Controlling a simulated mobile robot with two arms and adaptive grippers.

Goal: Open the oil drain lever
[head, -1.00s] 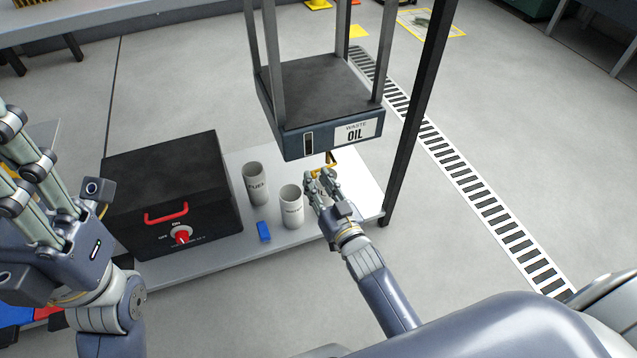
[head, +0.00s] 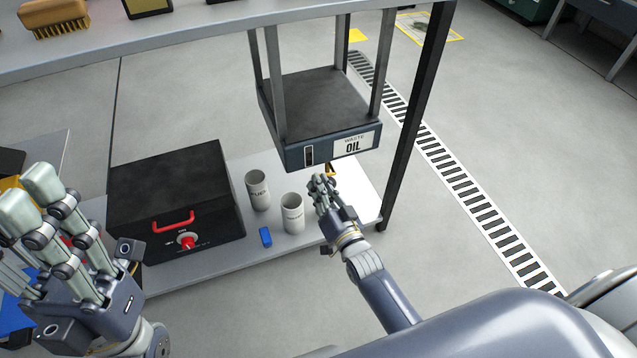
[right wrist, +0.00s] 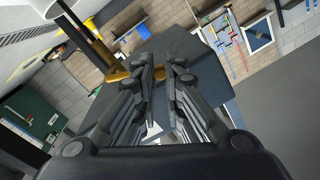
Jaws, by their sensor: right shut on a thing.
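The waste oil box (head: 300,155) hangs under the workbench, with a "WASTE OIL" label on its front. A small yellow-brass drain lever (head: 331,168) sticks out below it, mostly hidden behind my right gripper. My right gripper (head: 322,182) is just under the box front. In the right wrist view the brass lever (right wrist: 117,74) passes between the fingers of the right gripper (right wrist: 160,72), which are shut on it. The box's underside is behind them. My left gripper (head: 40,205) is open and empty at the left edge, away from the box.
Two white cups, one (head: 257,190) behind the other (head: 292,213), stand on the low shelf (head: 215,258) left of my right gripper. A blue block (head: 265,237) and a black box (head: 170,195) with a red handle are there too. A dark table leg (head: 405,140) stands close on the right.

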